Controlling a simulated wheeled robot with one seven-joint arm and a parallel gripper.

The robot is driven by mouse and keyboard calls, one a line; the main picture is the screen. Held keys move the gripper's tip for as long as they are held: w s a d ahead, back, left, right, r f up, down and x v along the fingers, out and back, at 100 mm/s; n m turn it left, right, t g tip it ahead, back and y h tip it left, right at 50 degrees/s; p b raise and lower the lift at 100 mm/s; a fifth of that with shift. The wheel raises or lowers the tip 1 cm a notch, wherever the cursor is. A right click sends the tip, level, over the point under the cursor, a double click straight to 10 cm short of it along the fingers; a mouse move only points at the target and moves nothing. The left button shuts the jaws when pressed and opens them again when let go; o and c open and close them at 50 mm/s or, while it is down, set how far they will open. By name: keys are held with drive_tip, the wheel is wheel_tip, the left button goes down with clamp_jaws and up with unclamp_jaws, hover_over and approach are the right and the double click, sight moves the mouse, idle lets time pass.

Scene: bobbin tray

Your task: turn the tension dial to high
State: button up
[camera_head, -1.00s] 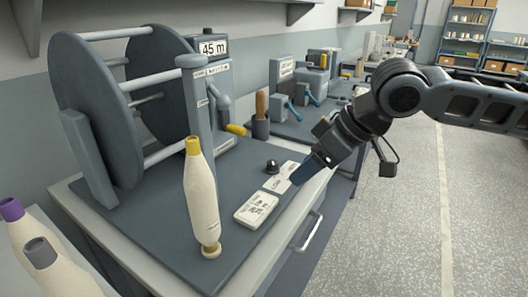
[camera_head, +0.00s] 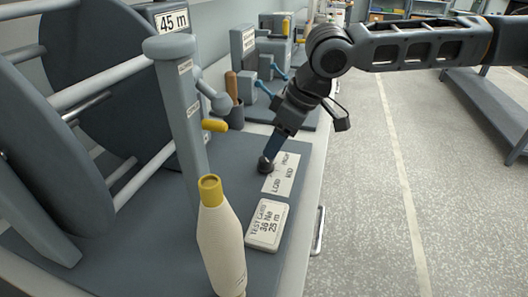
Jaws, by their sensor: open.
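The tension dial is a small dark knob (camera_head: 264,167) on the grey bench top, at the left edge of a white label plate (camera_head: 279,182) marked LOW, MID and HIGH. My gripper (camera_head: 271,152) reaches down from the upper right, with its blue-grey fingers at the knob. The fingers overlap the top of the knob in the picture; I cannot tell whether they touch it. The gripper is open. The knob's pointer is too small and too hidden to read.
A white test card (camera_head: 267,224) lies in front of the plate. A cream yarn cone (camera_head: 219,245) with a yellow top stands nearer. A grey post (camera_head: 181,110) with a yellow-handled crank and a large reel (camera_head: 110,75) stand left.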

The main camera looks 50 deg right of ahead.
sight(266, 163)
drive_tip(key=shift+x, duration=2.8)
drive_tip(key=c, duration=1)
